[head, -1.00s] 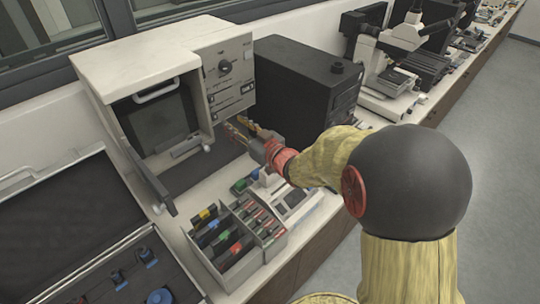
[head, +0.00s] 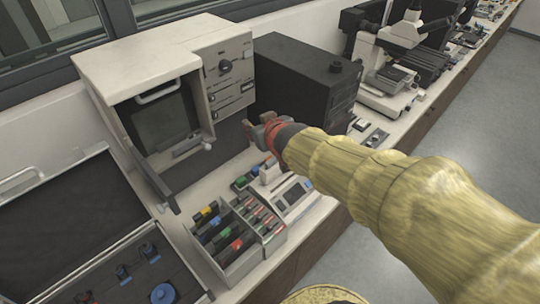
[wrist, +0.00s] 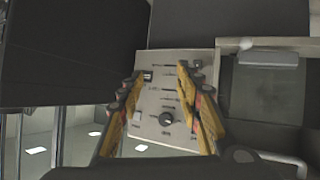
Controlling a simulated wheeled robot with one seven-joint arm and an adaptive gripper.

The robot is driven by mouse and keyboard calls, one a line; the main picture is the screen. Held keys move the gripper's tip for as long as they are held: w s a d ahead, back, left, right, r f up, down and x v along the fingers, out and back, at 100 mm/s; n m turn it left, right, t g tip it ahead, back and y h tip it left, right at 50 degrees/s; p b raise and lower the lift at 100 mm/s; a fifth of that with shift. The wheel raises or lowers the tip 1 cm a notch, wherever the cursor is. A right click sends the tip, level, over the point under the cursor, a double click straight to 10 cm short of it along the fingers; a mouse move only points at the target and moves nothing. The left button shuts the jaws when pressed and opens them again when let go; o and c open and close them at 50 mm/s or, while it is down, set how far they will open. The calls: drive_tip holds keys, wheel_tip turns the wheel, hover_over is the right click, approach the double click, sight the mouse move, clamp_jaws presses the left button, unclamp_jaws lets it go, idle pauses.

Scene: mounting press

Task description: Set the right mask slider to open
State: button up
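The mounting press (head: 150,58) is a cream housing with a control panel (head: 228,90) on its right front. The panel carries a dark round knob (head: 225,67) and several slots with small sliders below it. The wrist view shows the panel (wrist: 153,98) turned over, with the knob (wrist: 166,118) low and the slots (wrist: 171,88) above it. I cannot tell which small part is the right mask slider, nor its setting. My gripper (head: 250,128) is in front of and below the panel, apart from it. In the wrist view my gripper (wrist: 158,80) is open and empty, its fingers on either side of the panel.
A black box unit (head: 305,80) stands close right of the panel. The press's open chamber (head: 160,122) and lowered door (head: 152,180) are to the left. A divided tray (head: 225,262) and a small device (head: 293,194) stand below my gripper. A microscope (head: 400,50) is farther right.

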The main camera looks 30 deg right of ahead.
drive_tip(key=s+a+g+p, duration=0.1)
drive_tip(key=s+a+g, duration=0.2)
drive_tip(key=s, duration=1)
drive_tip(key=shift+a+m+g, duration=0.3)
drive_tip(key=shift+g, duration=0.1)
drive_tip(key=shift+r, duration=0.1)
drive_tip(key=s+a+f+g+y, duration=0.1)
drive_tip(key=s+a, duration=0.4)
drive_tip(key=s, duration=0.6)
drive_tip(key=shift+f+g+y, duration=0.15)
drive_tip(key=shift+g+y, duration=0.25)
drive_tip(key=shift+g, duration=0.3)
drive_tip(key=shift+c, duration=0.6)
